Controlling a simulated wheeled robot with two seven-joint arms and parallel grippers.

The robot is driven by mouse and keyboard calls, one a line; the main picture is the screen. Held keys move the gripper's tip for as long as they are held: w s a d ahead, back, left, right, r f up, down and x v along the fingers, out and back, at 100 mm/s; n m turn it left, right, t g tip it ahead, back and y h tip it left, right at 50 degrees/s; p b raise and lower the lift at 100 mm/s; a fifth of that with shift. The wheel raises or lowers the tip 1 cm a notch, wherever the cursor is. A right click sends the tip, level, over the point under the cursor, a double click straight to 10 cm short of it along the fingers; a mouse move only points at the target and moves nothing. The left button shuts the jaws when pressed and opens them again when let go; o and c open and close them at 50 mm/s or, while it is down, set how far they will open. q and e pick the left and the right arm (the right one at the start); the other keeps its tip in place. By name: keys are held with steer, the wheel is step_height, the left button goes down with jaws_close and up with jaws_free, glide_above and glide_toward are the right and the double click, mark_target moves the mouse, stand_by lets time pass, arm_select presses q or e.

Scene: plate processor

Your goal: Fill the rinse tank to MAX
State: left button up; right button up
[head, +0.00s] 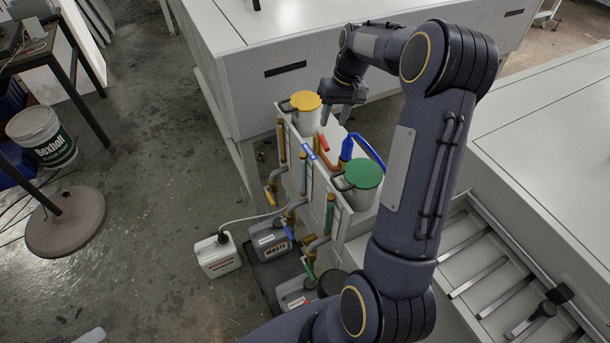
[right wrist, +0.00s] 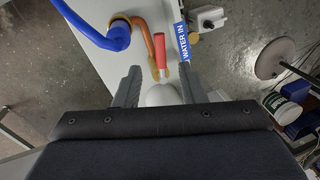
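A white tank unit (head: 345,222) has a yellow-lidded tank (head: 305,100) at its far end and a green-lidded tank (head: 363,173) at its near end. Between them are a red valve handle (head: 324,143) and a blue hose fitting (head: 347,149). The right wrist view shows the red handle (right wrist: 160,50) beside a blue WATER IN label (right wrist: 182,41). My right gripper (head: 328,119) is above the unit; its fingers (right wrist: 158,88) are open, with the red handle ahead between them, not visibly gripped. Level marks are too small to read. My left gripper is out of view.
Upright tubes and coloured taps line the unit's front, including a yellow tap (head: 270,196). Large white machine housings (head: 270,45) flank the unit. Open floor lies to the left.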

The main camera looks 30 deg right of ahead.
steer(key=shift+a, duration=0.1)
steer(key=shift+c, duration=0.9)
steer(key=a+n+g, duration=0.1)
steer(key=a+n, duration=0.1)
steer(key=w+a+f+n+g+h, duration=0.1)
steer(key=a+n, duration=0.1)
steer(key=a+n+h+p, duration=0.1)
steer(key=a+n, duration=0.1)
steer(key=n, duration=0.1)
steer(key=shift+w+f+g, duration=0.2)
steer(key=shift+f+g, duration=0.05)
steer(key=shift+g, duration=0.15)
jaws_close()
steer(key=w+a+r+n+h+p, duration=0.15)
steer(key=w+a+n+h, duration=0.25)
steer(key=a+n+h, duration=0.5)
steer(key=s+d+f+n+y+p, duration=0.1)
steer(key=s+d+f+n+p, duration=0.1)
steer(key=d+f, duration=0.5)
steer(key=s+d+p, duration=0.1)
steer(key=d, duration=0.2)
steer(key=shift+f, duration=0.4)
